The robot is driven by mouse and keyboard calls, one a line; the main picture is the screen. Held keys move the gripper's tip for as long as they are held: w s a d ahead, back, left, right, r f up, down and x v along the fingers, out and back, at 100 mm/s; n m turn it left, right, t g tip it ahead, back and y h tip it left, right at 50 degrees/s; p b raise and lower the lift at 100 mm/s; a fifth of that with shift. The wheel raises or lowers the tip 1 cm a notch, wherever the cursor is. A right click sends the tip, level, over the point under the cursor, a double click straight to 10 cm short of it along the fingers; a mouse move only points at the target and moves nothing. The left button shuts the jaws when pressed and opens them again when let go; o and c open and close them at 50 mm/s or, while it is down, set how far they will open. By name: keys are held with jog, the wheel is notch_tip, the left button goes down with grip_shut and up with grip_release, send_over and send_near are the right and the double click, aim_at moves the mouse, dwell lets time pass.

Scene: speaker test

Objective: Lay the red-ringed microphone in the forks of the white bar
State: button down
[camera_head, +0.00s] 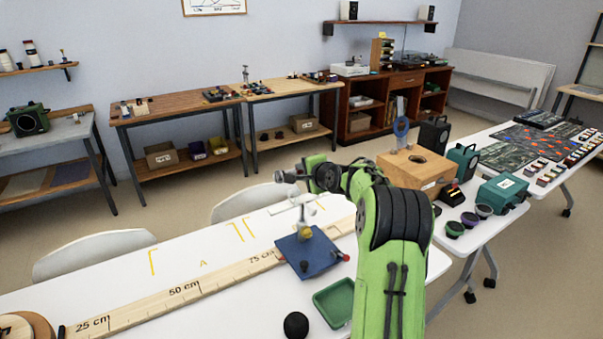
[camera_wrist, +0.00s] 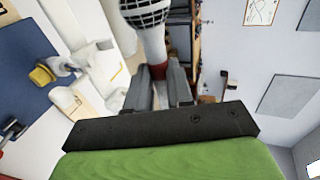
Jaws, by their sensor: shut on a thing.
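The microphone (camera_wrist: 150,35) shows in the wrist view with a dark mesh head, a pale body and a red ring. My gripper (camera_wrist: 158,85) is shut on it near the red ring. The white bar (camera_head: 293,199) tops a stand with a yellow knob (camera_head: 305,232) on the blue board (camera_head: 296,258). In the wrist view the board (camera_wrist: 25,65) and yellow knob (camera_wrist: 42,75) are at left, apart from the microphone. The fork shapes are unclear.
A wooden rule (camera_head: 185,290) runs along the white table (camera_head: 120,268). A wooden box (camera_head: 415,168) and teal boxes (camera_head: 503,192) stand on the right table. The table's left part beyond the rule is clear.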

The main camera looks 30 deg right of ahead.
notch_tip(320, 180, down, 8)
jog(key=b, duration=0.5)
jog(key=shift+w+b, duration=0.15)
jog(key=shift+b, duration=0.15)
jog(key=shift+a, duration=0.15)
dwell(0.8)
jog(key=c, duration=1)
grip_release()
jog(key=shift+o, duration=0.4)
jog(key=shift+f, duration=0.1)
jog(key=shift+f, duration=0.1)
jog(key=shift+s, duration=0.2)
